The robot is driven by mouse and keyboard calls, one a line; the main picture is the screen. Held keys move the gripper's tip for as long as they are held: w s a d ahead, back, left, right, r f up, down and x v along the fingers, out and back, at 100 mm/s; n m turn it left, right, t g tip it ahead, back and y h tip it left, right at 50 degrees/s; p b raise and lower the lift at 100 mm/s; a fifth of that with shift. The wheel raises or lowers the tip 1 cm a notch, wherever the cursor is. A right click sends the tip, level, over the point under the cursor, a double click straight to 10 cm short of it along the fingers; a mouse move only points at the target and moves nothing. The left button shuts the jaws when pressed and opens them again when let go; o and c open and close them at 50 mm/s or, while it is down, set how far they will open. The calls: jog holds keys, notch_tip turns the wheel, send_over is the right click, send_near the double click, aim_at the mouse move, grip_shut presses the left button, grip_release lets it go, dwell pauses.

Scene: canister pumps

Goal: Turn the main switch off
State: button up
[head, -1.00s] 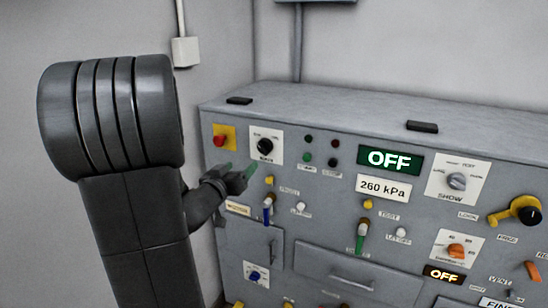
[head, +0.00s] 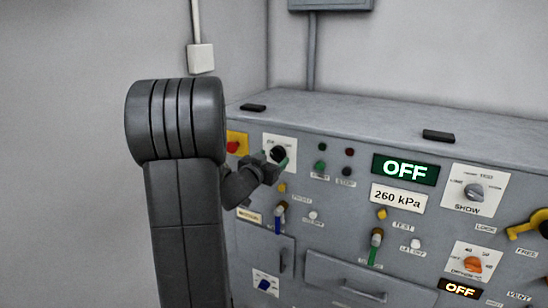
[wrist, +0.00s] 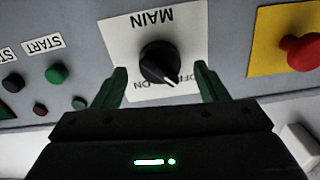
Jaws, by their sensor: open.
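The main switch (wrist: 160,62) is a black round knob on a white plate marked MAIN, upside down in the wrist view. In the head view my gripper (head: 278,166) is at the plate and partly covers the main switch (head: 278,153).
A red button (wrist: 302,50) on a yellow plate is beside the switch. Green start buttons (wrist: 57,73) and others lie on the opposite side. Display panels (head: 405,169) read OFF and 260 kPa. The cabinet top (head: 350,112) holds two small dark blocks.

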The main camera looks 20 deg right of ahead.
jog(key=shift+x, duration=0.85)
jog(key=shift+c, duration=0.5)
jog(key=c, duration=0.9)
jog(key=shift+r+n+p, duration=0.15)
jog(key=shift+n+p, duration=0.25)
jog(key=shift+p, duration=0.3)
jog(key=shift+n, duration=0.3)
jog(key=o, duration=1)
